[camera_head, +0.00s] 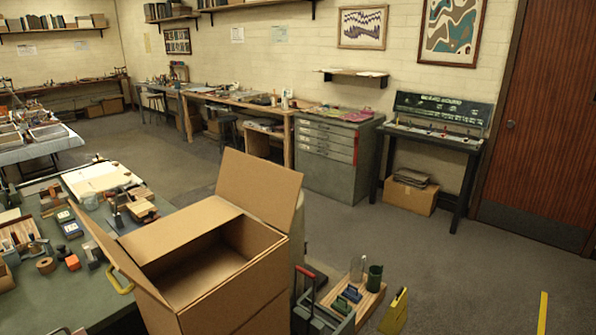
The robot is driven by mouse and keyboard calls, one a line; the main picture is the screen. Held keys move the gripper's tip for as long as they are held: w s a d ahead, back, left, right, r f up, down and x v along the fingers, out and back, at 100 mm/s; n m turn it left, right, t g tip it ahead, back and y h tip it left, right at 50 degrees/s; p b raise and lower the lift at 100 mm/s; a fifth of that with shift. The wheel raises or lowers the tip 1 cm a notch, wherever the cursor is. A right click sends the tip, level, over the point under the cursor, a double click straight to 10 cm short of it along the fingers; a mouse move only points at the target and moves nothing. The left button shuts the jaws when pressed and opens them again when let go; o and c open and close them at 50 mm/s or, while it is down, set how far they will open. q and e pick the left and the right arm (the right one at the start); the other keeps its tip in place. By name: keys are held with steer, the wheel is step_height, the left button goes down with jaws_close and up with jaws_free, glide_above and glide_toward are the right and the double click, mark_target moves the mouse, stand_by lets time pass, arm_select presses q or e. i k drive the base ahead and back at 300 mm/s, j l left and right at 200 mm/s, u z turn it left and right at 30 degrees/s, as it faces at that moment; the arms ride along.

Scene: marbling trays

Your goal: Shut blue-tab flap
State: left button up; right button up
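An open cardboard box (235,288) stands in the lower middle of the head view. Its far flap (258,188) stands up, leaning back. Its left flap (115,250) is raised along the left side and seen nearly edge-on. The top is open and the inside looks dark and empty where I can see it. I see no blue tab on any flap; it may be hidden. Neither of my grippers is in view.
A green-topped table (75,295) with blocks, small tools and a white tray is left of the box. A wooden tray (368,300) with brushes and a green cup is to the right. Grey floor (430,245) is open beyond, towards a drawer cabinet (325,170).

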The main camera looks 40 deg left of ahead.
mark_target(269, 192)
steer(key=i, duration=2.5)
steer(key=i+u, duration=0.45)
steer(key=i+l+u, duration=0.25)
steer(key=u, duration=0.15)
steer(key=i+l+u, duration=0.3)
steer(key=u, duration=0.15)
steer(key=i+u, duration=0.1)
steer(key=u, duration=2.4)
steer(key=l+z, duration=0.15)
steer(key=z, duration=0.2)
steer(key=l+z, duration=0.15)
steer(key=z, duration=0.15)
